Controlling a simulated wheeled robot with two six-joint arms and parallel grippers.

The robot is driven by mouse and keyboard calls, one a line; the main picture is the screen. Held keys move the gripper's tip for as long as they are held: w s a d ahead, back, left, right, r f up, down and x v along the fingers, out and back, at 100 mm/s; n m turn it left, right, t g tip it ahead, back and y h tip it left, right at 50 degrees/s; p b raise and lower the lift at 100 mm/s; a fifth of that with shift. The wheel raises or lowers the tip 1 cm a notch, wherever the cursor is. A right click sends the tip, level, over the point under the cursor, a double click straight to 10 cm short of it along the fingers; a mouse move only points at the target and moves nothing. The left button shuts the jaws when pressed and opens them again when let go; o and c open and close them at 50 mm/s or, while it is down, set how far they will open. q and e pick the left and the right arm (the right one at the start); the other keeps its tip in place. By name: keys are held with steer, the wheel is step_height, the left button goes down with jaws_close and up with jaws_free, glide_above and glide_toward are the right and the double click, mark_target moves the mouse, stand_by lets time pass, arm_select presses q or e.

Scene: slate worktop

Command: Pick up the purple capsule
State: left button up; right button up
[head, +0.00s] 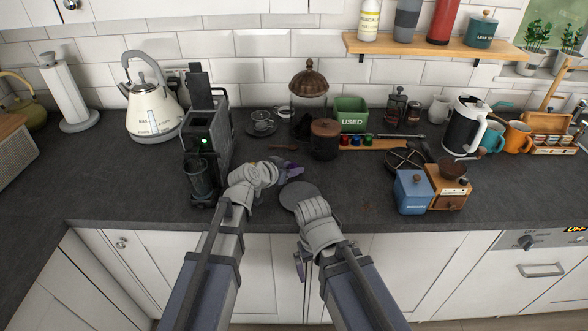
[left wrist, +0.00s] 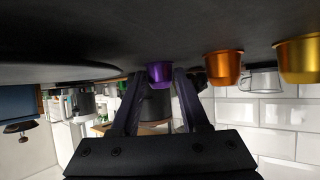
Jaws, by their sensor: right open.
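The purple capsule (left wrist: 160,74) shows in the left wrist view, which looks upside down. It stands on the dark worktop, framed between the two fingertips of my left gripper (left wrist: 161,79). The fingers are apart, and the capsule appears at or just beyond their tips; I cannot tell whether they touch it. In the head view my left gripper (head: 290,172) is low over the worktop, and I cannot make out the capsule apart from the fingers. My right gripper (head: 300,264) hangs in front of the worktop's front edge, over the white cabinets, partly hidden by its wrist.
An orange capsule (left wrist: 223,67) and a gold capsule (left wrist: 299,60) stand beside the purple one. A round dark disc (head: 297,194) lies near the front edge. A coffee machine (head: 207,135) stands left, a dark jar (head: 324,142) behind, and a blue box (head: 413,192) right.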

arm_select(q)
jaws_close()
stand_by(0.3)
